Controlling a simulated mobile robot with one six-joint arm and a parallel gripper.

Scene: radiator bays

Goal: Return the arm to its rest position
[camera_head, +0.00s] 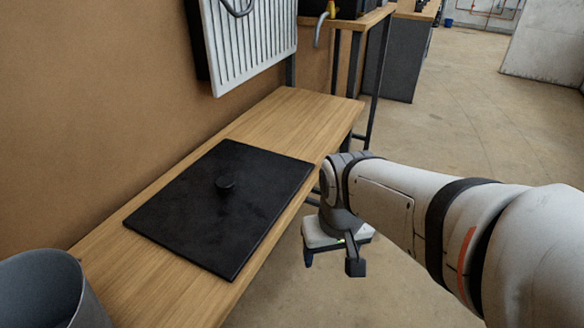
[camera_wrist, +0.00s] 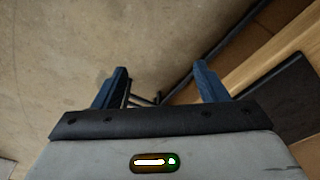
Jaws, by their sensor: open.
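My gripper (camera_head: 331,262) hangs over the open floor, just right of the bench's front edge in the head view. Its two fingers are apart with nothing between them. In the wrist view my gripper (camera_wrist: 158,88) also shows open and empty, with bare floor and part of a dark bench frame beyond the fingers. My arm reaches in from the right of the head view and bends down at the wrist.
A wooden bench (camera_head: 290,122) runs along the brown wall. A grey bin (camera_head: 45,290) stands at the lower left. A white radiator (camera_head: 250,42) hangs above. Floor at right is clear.

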